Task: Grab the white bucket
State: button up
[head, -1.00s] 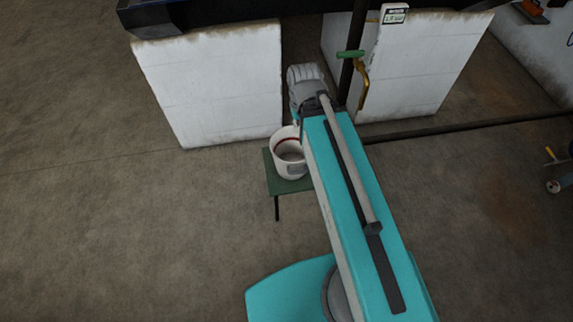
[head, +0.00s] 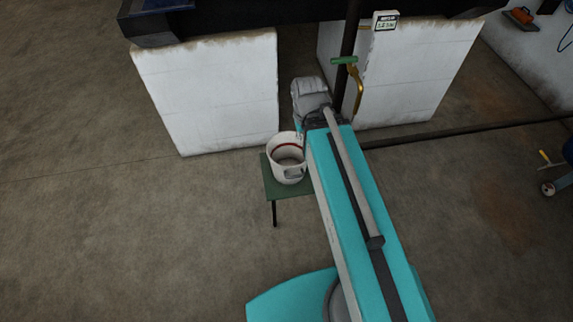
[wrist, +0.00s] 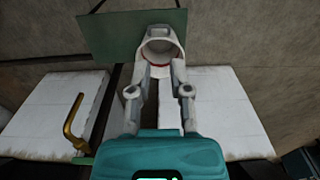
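The white bucket (head: 285,165) stands upright on a small green stand in the head view, just left of my arm. It has a red band inside and a grey patch. In the wrist view the bucket (wrist: 160,43) is at top centre, its open mouth towards the camera. My gripper (wrist: 162,69) is open, its two fingers apart. The fingertips overlap the near side of the bucket in the picture; I cannot tell whether they touch it. In the head view the gripper is mostly hidden by my arm.
The green stand (head: 270,182) is small, with the bucket near its edge. White blocks (head: 208,95) stand behind it under a dark beam. A dark vertical pipe with a yellow handle (head: 357,92) is close to my wrist. Floor at left is clear.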

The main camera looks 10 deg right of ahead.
jog(key=shift+f, duration=0.1)
jog(key=m+t+b, duration=0.2)
jog(key=m+b, duration=1.6)
jog(key=b, duration=1.5)
send_over(294, 169)
jog(key=s, duration=0.2)
notch_tip(294, 169, down, 32)
jog(key=shift+s, duration=0.2)
jog(key=shift+f, duration=0.1)
jog(key=shift+f, duration=0.15)
jog(key=f+b, duration=0.2)
jog(key=w+f+b, duration=0.1)
jog(key=f+b, duration=0.5)
jog(key=shift+w, duration=0.3)
